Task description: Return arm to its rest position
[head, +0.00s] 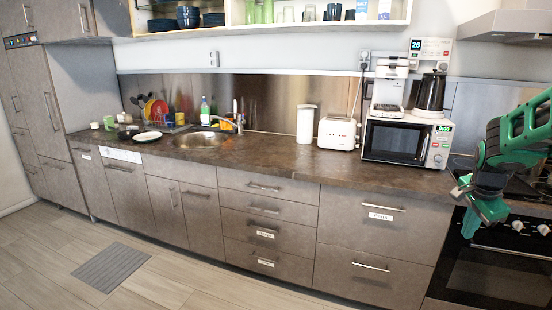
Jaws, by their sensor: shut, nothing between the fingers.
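My green gripper (473,223) hangs at the right side of the head view, pointing down in front of the oven and stove. Its fingers are together, with nothing between them. My arm enters from the right edge of the picture. The gripper appears apart from the drawers and the counter, though its exact distance from the oven front is hard to tell.
A long counter (270,165) carries a sink (202,139), a white toaster (338,133), and a microwave (396,140) with a coffee machine and kettle on top. The oven (495,275) stands behind my gripper. Open shelves (270,29) hang above. The floor (180,265) is clear apart from a grey mat (110,267).

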